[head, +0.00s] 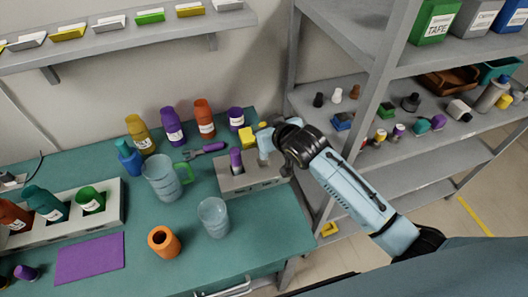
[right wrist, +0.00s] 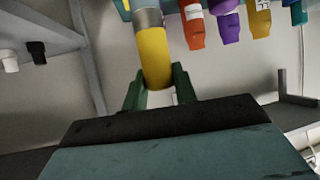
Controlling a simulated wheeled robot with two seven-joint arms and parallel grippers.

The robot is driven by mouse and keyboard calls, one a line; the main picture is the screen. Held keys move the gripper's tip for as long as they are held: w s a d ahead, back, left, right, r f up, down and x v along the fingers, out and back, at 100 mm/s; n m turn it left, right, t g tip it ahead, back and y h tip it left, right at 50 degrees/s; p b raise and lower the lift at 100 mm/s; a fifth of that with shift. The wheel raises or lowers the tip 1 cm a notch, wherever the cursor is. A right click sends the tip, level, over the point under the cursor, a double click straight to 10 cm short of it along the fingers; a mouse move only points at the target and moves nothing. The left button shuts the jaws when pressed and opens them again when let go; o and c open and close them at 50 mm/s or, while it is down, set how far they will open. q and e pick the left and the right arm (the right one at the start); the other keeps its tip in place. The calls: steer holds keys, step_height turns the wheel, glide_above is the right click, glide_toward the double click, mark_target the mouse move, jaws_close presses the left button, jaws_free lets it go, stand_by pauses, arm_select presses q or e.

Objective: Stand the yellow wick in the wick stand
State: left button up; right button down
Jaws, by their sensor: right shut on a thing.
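The yellow wick (head: 247,138) is held at the tip of my right gripper (head: 262,141), just above and behind the wick stand. In the right wrist view, the yellow wick (right wrist: 154,60) with its grey collar sits between the two green fingers of my right gripper (right wrist: 158,88), which is shut on it. The wick stand (head: 234,186) is a grey block on the teal table. A purple wick (head: 236,158) stands in its left part. My arm partly hides the stand's right side. Whether the yellow wick touches the stand cannot be told. My left gripper is not in view.
Purple (head: 173,127) and orange (head: 204,120) bottles stand behind the stand. A purple-handled tool (head: 206,149) lies left of it. A glass beaker (head: 213,216) and green-handled jug (head: 161,178) stand nearby. A metal shelf (head: 412,150) rises at right.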

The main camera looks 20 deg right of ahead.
step_height(320, 180, down, 3)
steer(key=shift+r, duration=0.15)
steer(key=shift+f, duration=0.4)
step_height(320, 180, down, 2)
steer(key=shift+f+b, duration=0.15)
steer(key=shift+b, duration=0.2)
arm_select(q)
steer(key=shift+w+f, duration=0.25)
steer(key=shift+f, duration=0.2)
arm_select(e)
steer(key=shift+f, duration=0.45)
steer(key=shift+f, duration=0.15)
steer(key=c, duration=1.1)
jaws_free()
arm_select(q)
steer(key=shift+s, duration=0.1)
